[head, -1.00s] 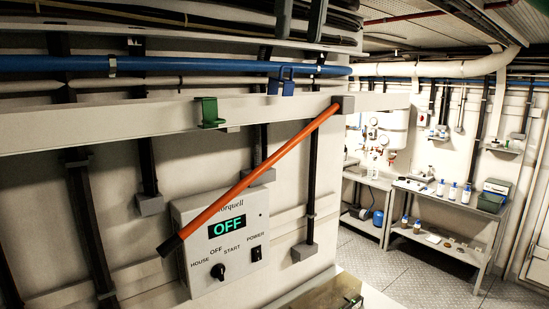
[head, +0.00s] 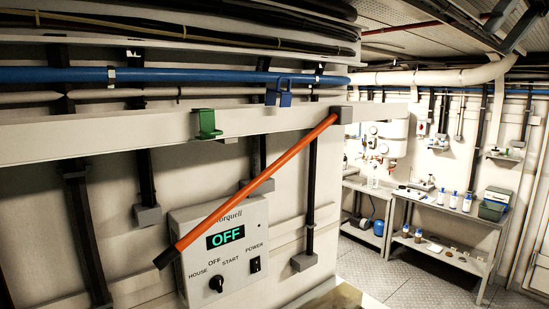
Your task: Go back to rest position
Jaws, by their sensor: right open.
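My right gripper (head: 512,24) shows only in part, as dark grey pieces at the top right edge of the head view. Its jaws are open, and I see nothing held between them. It is up near the ceiling in the picture, well to the right of the wall panel and the orange bar. The rest of the right arm is out of the frame. My left gripper is not in view.
An orange bar (head: 258,184) slants across the control box (head: 222,252), whose display reads OFF. A white beam (head: 100,138) carries a green bracket (head: 207,124); a blue bracket (head: 279,91) is above. A bench (head: 446,207) with bottles stands right, beyond open floor.

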